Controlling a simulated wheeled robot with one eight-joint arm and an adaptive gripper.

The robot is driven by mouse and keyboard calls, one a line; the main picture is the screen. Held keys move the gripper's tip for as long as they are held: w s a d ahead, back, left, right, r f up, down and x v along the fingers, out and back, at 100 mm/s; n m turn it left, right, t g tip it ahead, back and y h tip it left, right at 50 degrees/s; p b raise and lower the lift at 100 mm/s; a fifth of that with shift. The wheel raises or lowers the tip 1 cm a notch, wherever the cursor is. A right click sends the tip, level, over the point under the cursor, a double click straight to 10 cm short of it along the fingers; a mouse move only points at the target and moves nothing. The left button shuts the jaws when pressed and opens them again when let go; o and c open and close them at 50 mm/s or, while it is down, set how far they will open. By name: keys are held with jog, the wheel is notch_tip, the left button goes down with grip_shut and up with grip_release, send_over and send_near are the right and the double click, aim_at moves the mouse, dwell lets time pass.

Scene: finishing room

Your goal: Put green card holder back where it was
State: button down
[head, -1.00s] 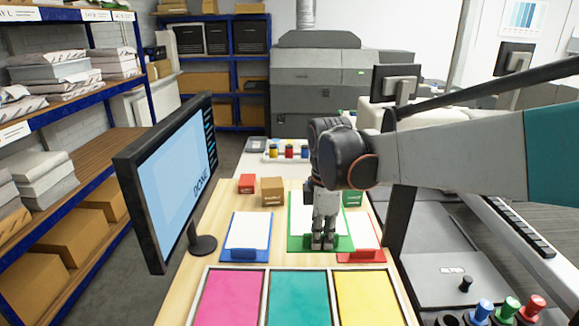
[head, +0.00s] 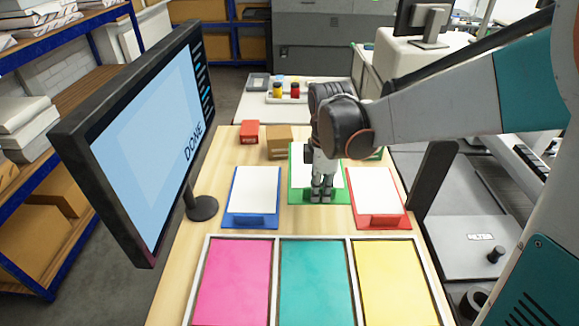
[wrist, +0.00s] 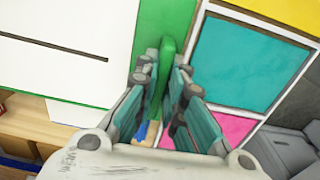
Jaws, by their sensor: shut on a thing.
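The green card holder (head: 297,192) is a flat green board with a white sheet on it, between the blue holder (head: 235,219) and the red holder (head: 372,222) and a little farther back than both. My gripper (head: 322,196) points down at its front edge. In the wrist view, my gripper (wrist: 165,70) is shut on the upright green lip of the green card holder (wrist: 170,22), with a finger on each side. Whether the board rests on the table or is slightly raised, I cannot tell. My gripper hides part of its sheet and lip.
A tray with pink (head: 234,283), teal (head: 317,283) and yellow (head: 398,283) panels lies in front. A monitor (head: 140,140) stands left. A red box (head: 249,132), a brown box (head: 279,141) and a partly hidden green box (head: 376,154) stand behind.

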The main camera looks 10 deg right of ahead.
aim_at(317, 225)
notch_tip(317, 225, down, 10)
jog(key=shift+f+b, duration=0.1)
jog(key=shift+b, duration=0.75)
jog(key=shift+f, duration=0.1)
jog(key=c, duration=1.7)
grip_release()
